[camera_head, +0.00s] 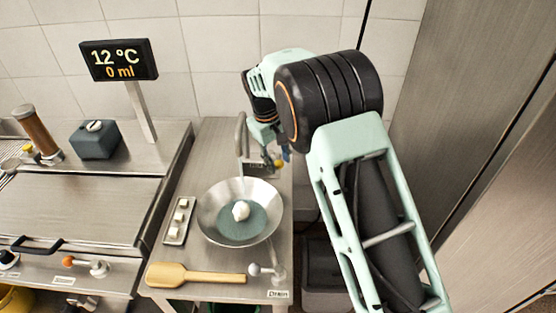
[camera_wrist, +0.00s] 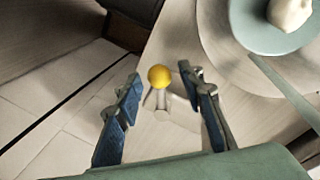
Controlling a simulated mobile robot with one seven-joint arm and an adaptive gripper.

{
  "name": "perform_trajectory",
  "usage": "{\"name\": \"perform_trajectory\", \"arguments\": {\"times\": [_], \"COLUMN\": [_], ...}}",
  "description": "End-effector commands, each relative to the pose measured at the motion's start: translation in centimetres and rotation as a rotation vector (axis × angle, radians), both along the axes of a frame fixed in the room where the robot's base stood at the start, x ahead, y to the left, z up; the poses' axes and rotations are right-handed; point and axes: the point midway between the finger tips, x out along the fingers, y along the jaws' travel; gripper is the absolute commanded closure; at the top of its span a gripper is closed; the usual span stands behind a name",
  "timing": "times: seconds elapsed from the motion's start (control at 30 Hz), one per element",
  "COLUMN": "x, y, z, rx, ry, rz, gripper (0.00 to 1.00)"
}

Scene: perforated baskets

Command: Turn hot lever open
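A lever with a yellow ball knob (camera_wrist: 159,76) stands on the counter behind the bowl, and its knob also shows in the head view (camera_head: 279,164). My gripper (camera_wrist: 160,82) is open, with blue-padded fingers on either side of the yellow knob in the picture. I see gaps on both sides and no clear contact. In the head view my gripper (camera_head: 280,156) is small and partly hidden by my arm. A curved tap spout (camera_head: 241,132) rises just left of it. I cannot read any hot marking on the yellow-knobbed lever.
A wide metal bowl (camera_head: 210,205) with water and a white lump stands in front of the tap. A display (camera_head: 119,60) reads 12 °C and 0 ml.

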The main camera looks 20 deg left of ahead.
Motion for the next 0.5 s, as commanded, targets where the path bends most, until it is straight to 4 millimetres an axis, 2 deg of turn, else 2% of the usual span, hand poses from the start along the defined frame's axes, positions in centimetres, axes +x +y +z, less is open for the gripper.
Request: {"name": "perform_trajectory", "arguments": {"times": [0.3,0.37,0.5], "x": [0.0,-0.1,-0.4], "y": [0.0,0.1,0.4], "z": [0.2,0.7,2.9], "rx": [-0.001,0.0,0.002], "ry": [0.001,0.0,-0.002], "rz": [0.0,0.0,0.002], "gripper": [0.62,0.62,0.62]}}
